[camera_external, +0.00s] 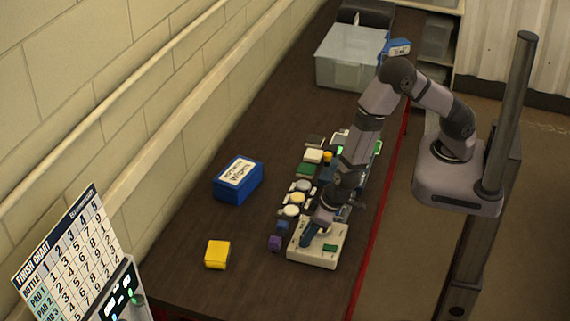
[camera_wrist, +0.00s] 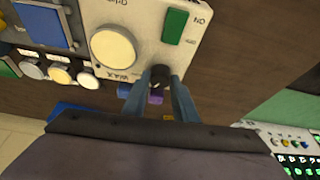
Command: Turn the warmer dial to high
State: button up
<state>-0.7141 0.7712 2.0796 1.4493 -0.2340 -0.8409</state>
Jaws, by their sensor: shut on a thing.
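The warmer (camera_external: 327,256) is a cream box near the front of the bench, with a green rocker switch (camera_wrist: 174,26) marked ON. The wrist view shows its cream face (camera_wrist: 139,18) with a round cream disc (camera_wrist: 112,48) and a "WAX" label. My gripper (camera_wrist: 161,80) is shut on a small dark dial (camera_wrist: 160,73) at the edge of that face, one blue finger on each side. In the external view my gripper (camera_external: 307,238) comes down onto the left part of the warmer. The dial's pointer and setting cannot be read.
Several pads and small blocks crowd the bench behind the warmer, with a purple block (camera_external: 274,243) close at its left. A yellow block (camera_external: 217,254) and a blue box (camera_external: 238,180) stand further left. A finish chart (camera_external: 70,258) stands at lower left. Bare bench lies between them.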

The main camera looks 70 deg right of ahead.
jog(key=shift+a+m+h, duration=0.1)
jog(key=shift+m+h, duration=0.5)
jog(key=shift+m, duration=0.9)
jog(key=shift+a+m+h, duration=0.1)
jog(key=shift+m+h, duration=0.5)
jog(key=shift+m, duration=0.9)
jog(key=shift+g, duration=0.3)
jog(key=o, duration=1)
jog(key=shift+w, duration=0.1)
jog(key=shift+o, duration=0.2)
jog(key=shift+r, duration=0.1)
jog(key=b+v, duration=0.1)
jog(key=v, duration=0.6)
